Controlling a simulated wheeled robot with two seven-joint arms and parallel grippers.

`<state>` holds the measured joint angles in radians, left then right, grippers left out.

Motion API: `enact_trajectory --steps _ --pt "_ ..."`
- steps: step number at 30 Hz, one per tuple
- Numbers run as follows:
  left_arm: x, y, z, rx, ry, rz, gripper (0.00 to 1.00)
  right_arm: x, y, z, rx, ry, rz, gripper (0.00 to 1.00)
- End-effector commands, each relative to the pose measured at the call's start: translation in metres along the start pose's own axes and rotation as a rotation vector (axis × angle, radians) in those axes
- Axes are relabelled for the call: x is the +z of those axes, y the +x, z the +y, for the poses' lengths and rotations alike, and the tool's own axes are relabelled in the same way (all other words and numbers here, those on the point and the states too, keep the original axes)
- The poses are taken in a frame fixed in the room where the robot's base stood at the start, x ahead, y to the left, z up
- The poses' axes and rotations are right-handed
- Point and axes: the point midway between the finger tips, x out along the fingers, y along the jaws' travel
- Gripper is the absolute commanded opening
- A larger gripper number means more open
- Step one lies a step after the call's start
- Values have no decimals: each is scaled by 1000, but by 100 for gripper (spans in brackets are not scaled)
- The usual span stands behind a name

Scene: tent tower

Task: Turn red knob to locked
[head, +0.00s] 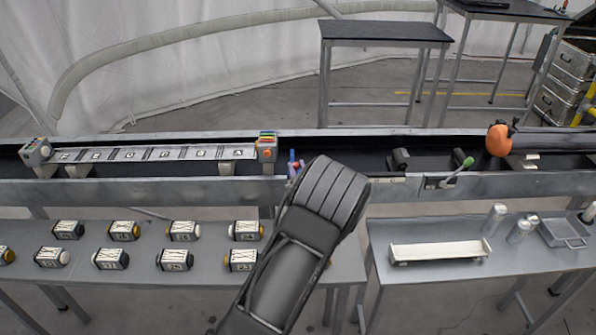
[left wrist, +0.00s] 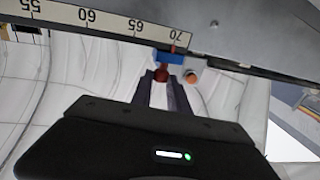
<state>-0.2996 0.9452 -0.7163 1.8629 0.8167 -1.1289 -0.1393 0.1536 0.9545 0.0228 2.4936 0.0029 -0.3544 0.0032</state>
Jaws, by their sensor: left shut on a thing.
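The red knob (left wrist: 162,75) shows small and dark red in the left wrist view, just below a blue piece (left wrist: 171,57) on the grey rail. My left gripper (left wrist: 161,80) has its two fingers on either side of the knob and is shut on it. In the head view my left gripper's broad dark body (head: 322,200) reaches up to the rail and hides its fingertips and most of the knob. The blue piece (head: 292,157) shows just left of it. The knob's turn angle and any locked mark cannot be made out. My right gripper is not in view.
An orange cylinder (left wrist: 192,77) sits close right of the knob in the left wrist view. A numbered scale (left wrist: 105,22) runs along the rail. A green-tipped lever (head: 461,167) stands farther right. Tables with labelled blocks (head: 184,231) and a white tray (head: 438,252) stand in front.

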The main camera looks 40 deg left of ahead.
Motion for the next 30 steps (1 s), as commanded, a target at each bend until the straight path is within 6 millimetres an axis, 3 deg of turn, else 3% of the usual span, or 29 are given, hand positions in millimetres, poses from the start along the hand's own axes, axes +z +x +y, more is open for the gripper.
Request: enact_trajectory --steps 18,30 --pt "3 2 -12 379 -3 0 0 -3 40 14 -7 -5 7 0" --pt "0 2 -11 453 0 0 0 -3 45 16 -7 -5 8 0"
